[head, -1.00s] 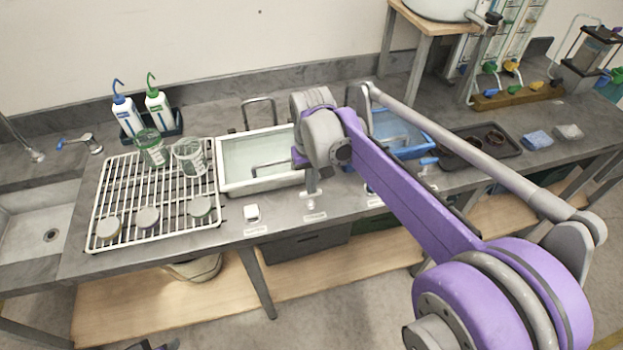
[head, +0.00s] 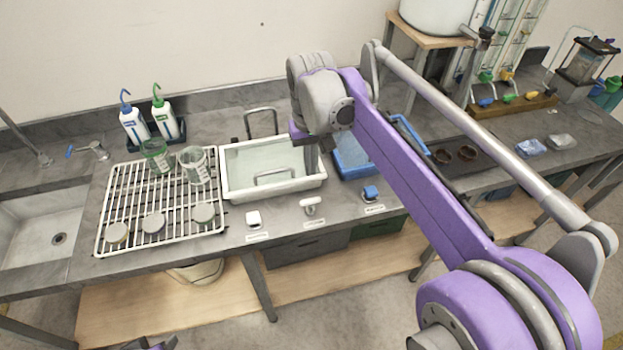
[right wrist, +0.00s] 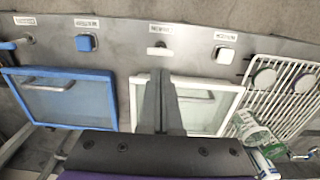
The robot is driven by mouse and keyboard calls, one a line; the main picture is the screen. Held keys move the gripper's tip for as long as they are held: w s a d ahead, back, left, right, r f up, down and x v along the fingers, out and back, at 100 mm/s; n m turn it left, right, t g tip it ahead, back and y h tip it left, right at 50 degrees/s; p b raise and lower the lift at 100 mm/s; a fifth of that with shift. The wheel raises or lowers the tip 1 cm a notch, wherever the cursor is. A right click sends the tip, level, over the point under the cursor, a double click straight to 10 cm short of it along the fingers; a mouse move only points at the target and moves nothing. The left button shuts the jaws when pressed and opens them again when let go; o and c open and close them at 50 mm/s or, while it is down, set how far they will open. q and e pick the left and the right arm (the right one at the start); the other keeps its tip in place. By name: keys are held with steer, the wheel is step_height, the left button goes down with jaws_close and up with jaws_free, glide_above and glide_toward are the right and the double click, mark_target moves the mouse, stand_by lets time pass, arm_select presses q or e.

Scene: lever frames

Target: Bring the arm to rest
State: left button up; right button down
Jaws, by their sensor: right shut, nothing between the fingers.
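My right arm comes in from the lower right of the head view. Its gripper (head: 311,160) points down above the right part of the white-framed basin (head: 232,192), partly hidden by the wrist. In the right wrist view the two dark fingers (right wrist: 161,100) are together with nothing between them, in front of the white basin (right wrist: 236,100). A white lever (head: 311,206) is on the bench front, clear of the fingers; it also shows in the right wrist view (right wrist: 158,51). My left gripper cannot be made out.
A white switch (head: 253,218) and a blue one (head: 370,193) flank the lever. A white wire rack (head: 132,193) with beakers and discs is at left. Two wash bottles (head: 163,118) stand behind it. A blue tray (head: 352,165) and a dark tray (head: 478,158) lie at right.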

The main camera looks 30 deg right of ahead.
steer(key=s+a+f+n+t, duration=0.1)
steer(key=s+a+f+t, duration=0.1)
steer(key=s+f, duration=0.4)
steer(key=s+a+f+n+t, duration=0.1)
steer(key=s+a+f+t, duration=0.2)
steer(key=s+f, duration=0.4)
steer(key=s+a, duration=0.1)
steer(key=s, duration=0.2)
steer(key=shift+s+a+f+n, duration=0.15)
steer(key=shift+s+a+n, duration=0.15)
steer(key=shift+a, duration=0.1)
stand_by(0.3)
